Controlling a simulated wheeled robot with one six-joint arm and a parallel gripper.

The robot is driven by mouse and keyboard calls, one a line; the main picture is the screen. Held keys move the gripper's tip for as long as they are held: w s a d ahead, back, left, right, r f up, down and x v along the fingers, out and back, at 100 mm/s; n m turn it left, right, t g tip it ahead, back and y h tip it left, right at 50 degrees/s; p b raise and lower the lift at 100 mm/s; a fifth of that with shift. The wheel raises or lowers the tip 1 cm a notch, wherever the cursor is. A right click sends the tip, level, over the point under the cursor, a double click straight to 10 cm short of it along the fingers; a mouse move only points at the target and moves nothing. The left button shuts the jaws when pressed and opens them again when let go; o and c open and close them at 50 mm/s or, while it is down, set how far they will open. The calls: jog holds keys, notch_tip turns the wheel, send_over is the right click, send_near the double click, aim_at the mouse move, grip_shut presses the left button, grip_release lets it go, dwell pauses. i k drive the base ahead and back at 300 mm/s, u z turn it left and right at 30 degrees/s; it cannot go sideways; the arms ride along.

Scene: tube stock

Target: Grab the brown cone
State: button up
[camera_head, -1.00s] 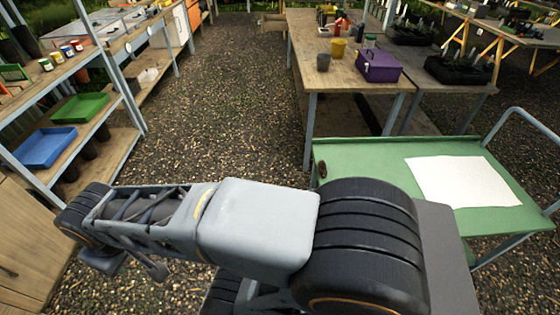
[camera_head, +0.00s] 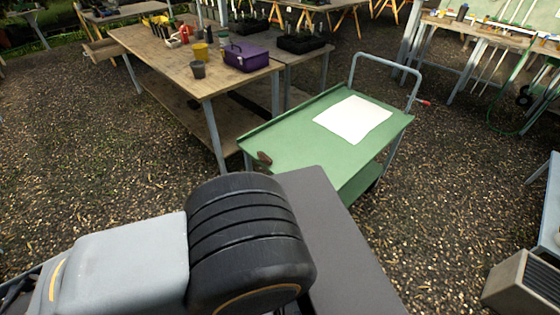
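A small brown cone (camera_head: 264,158) lies on the green cart top (camera_head: 300,141), at its near left corner. It is small in the picture, so its detail is hard to make out. My arm crosses the lower left of the view, in front of the cart and nearer to me. My gripper is outside the frame, so whether it is open or shut does not show.
A white sheet (camera_head: 352,119) lies on the cart, right of the cone. A wooden table (camera_head: 160,62) behind it holds a purple toolbox (camera_head: 246,57), a yellow pot (camera_head: 200,50) and a grey pot (camera_head: 198,70). Gravel floor is open left and right.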

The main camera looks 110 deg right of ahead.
aim_at(261, 155)
jog(key=z, duration=1.75)
jog(key=i, duration=2.85)
jog(key=z, duration=3.75)
jog(key=i, duration=1)
jog(key=u, duration=0.05)
